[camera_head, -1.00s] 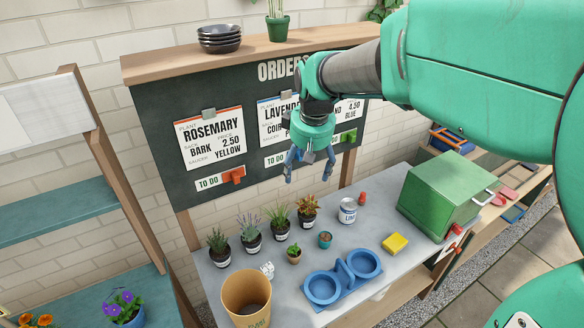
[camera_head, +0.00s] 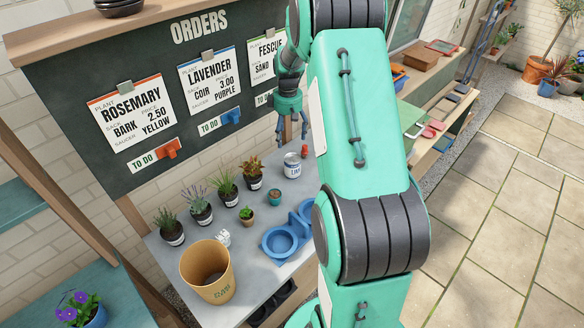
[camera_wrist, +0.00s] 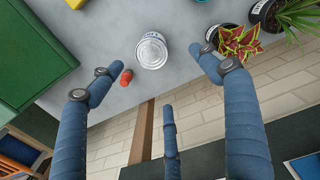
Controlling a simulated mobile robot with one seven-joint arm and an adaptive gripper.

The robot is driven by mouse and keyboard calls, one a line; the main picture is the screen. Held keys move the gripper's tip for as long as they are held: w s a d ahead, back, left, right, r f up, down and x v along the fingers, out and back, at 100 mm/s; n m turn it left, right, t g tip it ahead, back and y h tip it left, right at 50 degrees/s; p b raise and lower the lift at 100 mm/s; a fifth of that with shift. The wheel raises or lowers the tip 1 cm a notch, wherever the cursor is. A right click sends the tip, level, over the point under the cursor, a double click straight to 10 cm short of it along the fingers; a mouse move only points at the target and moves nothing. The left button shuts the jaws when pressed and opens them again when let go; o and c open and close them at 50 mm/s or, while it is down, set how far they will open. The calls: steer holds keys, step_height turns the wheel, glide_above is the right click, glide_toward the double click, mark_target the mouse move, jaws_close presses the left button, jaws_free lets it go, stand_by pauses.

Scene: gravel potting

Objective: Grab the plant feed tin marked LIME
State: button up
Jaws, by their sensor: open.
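The LIME tin (camera_head: 292,165) is a white and silver can with blue lettering, standing upright towards the back of the grey bench. In the wrist view the tin (camera_wrist: 151,52) shows its silver lid, between and beyond my spread fingers. My gripper (camera_head: 292,132) has blue fingers and hangs open above the tin, apart from it. In the wrist view my gripper (camera_wrist: 155,85) is open and empty. A small red object (camera_wrist: 126,78) lies between the tin and the left finger.
Potted plants (camera_head: 226,186) stand left of the tin, one with red leaves (camera_wrist: 240,42) near the right finger. A blue double tray (camera_head: 280,242) and a tan bucket (camera_head: 208,272) are nearer. A green box (camera_wrist: 35,50) stands on the other side. The order board (camera_head: 150,100) rises behind.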

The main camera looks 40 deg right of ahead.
mark_target(292, 158)
steer(key=shift+s+d+f, duration=0.1)
steer(key=shift+d+f, duration=0.85)
steer(key=shift+f, duration=0.2)
steer(key=shift+f+b, duration=0.7)
steer(key=shift+f, duration=3.6)
steer(key=shift+d+f+b, duration=0.1)
steer(key=shift+f+b, duration=0.6)
steer(key=shift+f, duration=1.9)
steer(key=c, duration=1.6)
